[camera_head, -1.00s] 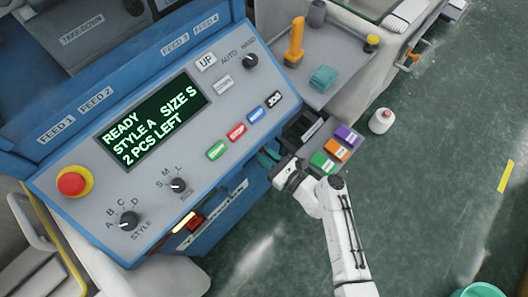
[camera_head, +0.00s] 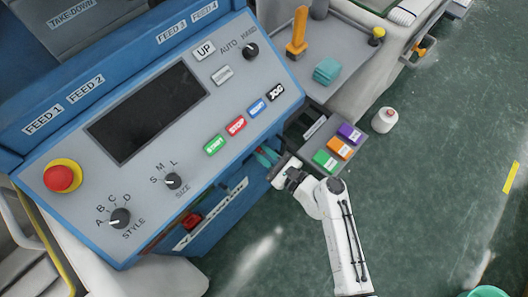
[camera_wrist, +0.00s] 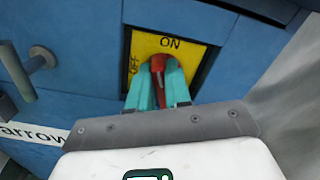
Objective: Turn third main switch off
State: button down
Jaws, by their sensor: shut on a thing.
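The main switch in the wrist view has a red handle (camera_wrist: 158,65) on a yellow plate (camera_wrist: 145,46), with ON printed at the top and OFF at its left side. My gripper (camera_wrist: 157,92), with teal fingers, is shut on the red handle, one finger on each side. The fingers hide part of the handle, so I cannot tell exactly which way it points. In the head view my gripper (camera_head: 266,157) is at the right side of the blue machine (camera_head: 225,205), and the switch is hidden there.
The machine's display (camera_head: 146,110) is dark. A red emergency button (camera_head: 62,178) is at the panel's left. A box with green, orange and purple compartments (camera_head: 338,148) stands close to my gripper.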

jog(key=shift+s+a+f+n+b, duration=0.15)
jog(key=shift+f+n+b, duration=0.2)
jog(key=shift+n+b, duration=1.8)
jog(key=shift+s+a+f+n+b, duration=0.1)
jog(key=shift+s+f+n+b, duration=0.15)
jog(key=shift+n+b, duration=1.9)
jog(key=shift+s+a+f+n+b, duration=0.1)
jog(key=shift+f+n+b, duration=0.3)
jog(key=shift+n+b, duration=1.75)
jog(key=shift+n, duration=0.35)
jog(key=c, duration=1.1)
grip_release()
jog(key=shift+o, duration=0.2)
jog(key=v, duration=1)
jog(key=shift+s+d+b, duration=0.25)
jog(key=shift+d+b, duration=0.05)
jog(key=shift+b, duration=0.1)
